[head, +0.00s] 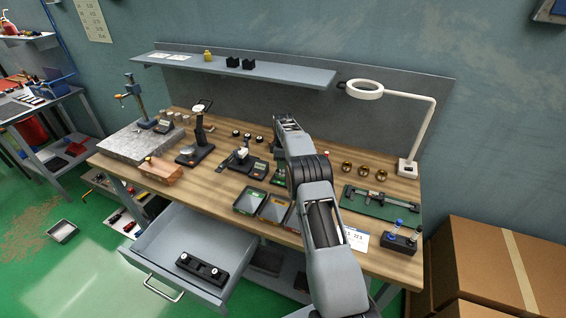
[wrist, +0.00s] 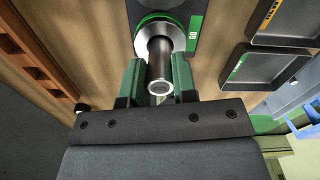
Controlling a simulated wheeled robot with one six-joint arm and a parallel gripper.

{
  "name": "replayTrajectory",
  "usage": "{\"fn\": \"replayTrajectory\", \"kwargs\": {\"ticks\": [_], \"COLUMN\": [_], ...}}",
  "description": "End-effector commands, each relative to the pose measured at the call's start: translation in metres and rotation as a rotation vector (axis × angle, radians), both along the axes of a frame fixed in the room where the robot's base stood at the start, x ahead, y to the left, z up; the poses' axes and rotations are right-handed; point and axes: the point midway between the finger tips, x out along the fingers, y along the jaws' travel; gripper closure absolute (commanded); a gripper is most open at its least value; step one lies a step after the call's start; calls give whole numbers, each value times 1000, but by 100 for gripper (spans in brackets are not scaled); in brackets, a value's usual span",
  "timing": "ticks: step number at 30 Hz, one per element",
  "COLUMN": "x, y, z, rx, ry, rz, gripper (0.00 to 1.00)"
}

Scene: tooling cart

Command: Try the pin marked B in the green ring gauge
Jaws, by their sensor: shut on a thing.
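In the wrist view my gripper (wrist: 160,80) has its two green fingers shut on a dark pin (wrist: 160,62) with a pale metal end facing the camera. The pin's mark is not readable. Its far end lines up with the bore of the green-rimmed metal ring gauge (wrist: 142,44), which sits on a dark plate marked GO. I cannot tell whether the tip is inside the bore or just above it. In the head view my gripper (head: 287,124) is over the bench, and my arm hides the pin and much of the area below.
Dark trays with green (wrist: 262,66) and yellow labels lie right of the gauge. A brown slotted wooden piece (wrist: 38,55) is at left. On the bench (head: 385,255) stand a magnifier lamp (head: 433,120), a caliper on a green mat (head: 380,203) and a pin stand (head: 400,243). A drawer (head: 200,245) hangs open.

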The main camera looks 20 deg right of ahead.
Motion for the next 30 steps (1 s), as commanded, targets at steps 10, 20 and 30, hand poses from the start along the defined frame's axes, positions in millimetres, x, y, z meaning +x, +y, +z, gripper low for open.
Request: {"fn": "replayTrajectory", "kwargs": {"ticks": [10,20,30], "x": [0,0,-1], "y": [0,0,0], "z": [-3,-5,-7], "rx": [-1,0,1], "ry": [-1,2,5], "rz": [0,0,0], "gripper": [100,100,100]}}
